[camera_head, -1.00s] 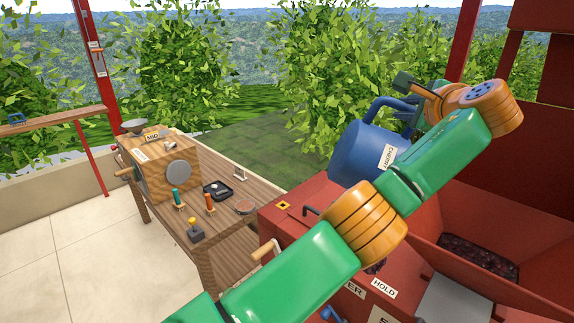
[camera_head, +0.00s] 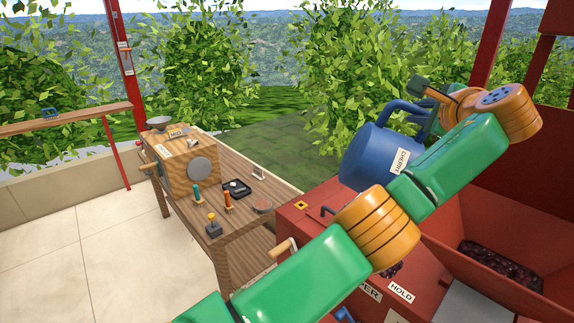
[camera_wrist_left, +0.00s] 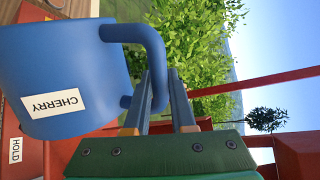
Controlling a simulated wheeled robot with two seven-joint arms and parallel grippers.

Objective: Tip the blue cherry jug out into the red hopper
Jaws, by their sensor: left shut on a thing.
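The blue jug (camera_head: 370,155) with a CHERRY label hangs tilted above the red machine, left of the hopper's open bin. My left gripper (camera_head: 428,117) is shut on its handle. The left wrist view also shows the jug (camera_wrist_left: 65,75), with its handle between the fingers (camera_wrist_left: 166,100). The jug's mouth and contents are hidden. The red hopper (camera_head: 495,225) has sloping walls, and dark red cherries lie inside it at the right. My left forearm covers part of the machine. My right gripper is not in view.
A wooden bench (camera_head: 240,195) stands left of the machine, with a wooden box (camera_head: 185,170), small levers and a dark tray (camera_head: 237,188). A HOLD label (camera_head: 401,292) is on the machine's front. Red posts (camera_head: 125,65) frame the place. Tiled floor is clear at lower left.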

